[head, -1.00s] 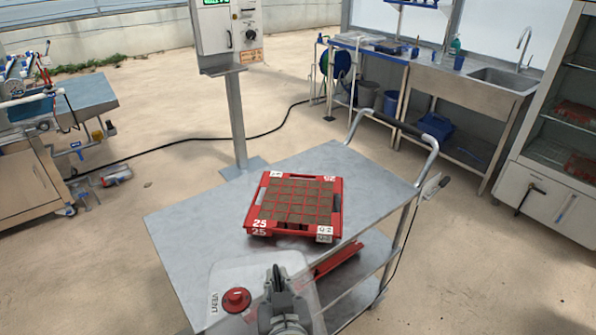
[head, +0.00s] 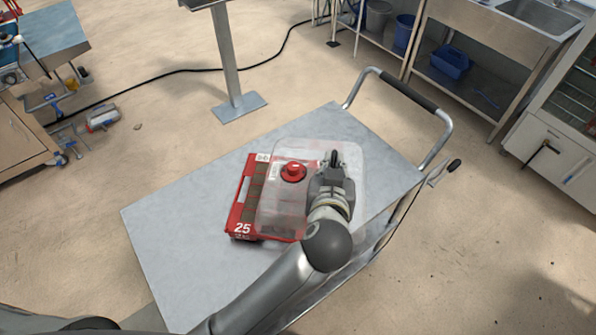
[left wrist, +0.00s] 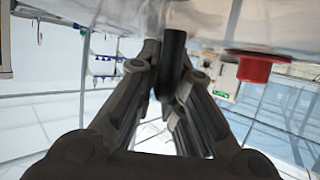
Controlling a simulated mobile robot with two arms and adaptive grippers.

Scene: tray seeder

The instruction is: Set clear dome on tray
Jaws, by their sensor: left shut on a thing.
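The clear dome (head: 278,208), with a red vent knob (head: 293,171) on top, is over the right part of the red tray (head: 238,217) on the cart. The tray's left side, with the label 25, shows uncovered. The dome sits off to the right of the tray; I cannot tell if they touch. My left gripper (head: 333,165) is shut at the dome's top, right of the knob. The red knob (left wrist: 254,68) is at the right there.
The grey cart top (head: 165,225) is bare at the left and front. The cart's push handle (head: 408,90) rises at the back right. A post on a base plate (head: 238,107) stands behind the cart. A sink bench (head: 480,45) is at the back right.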

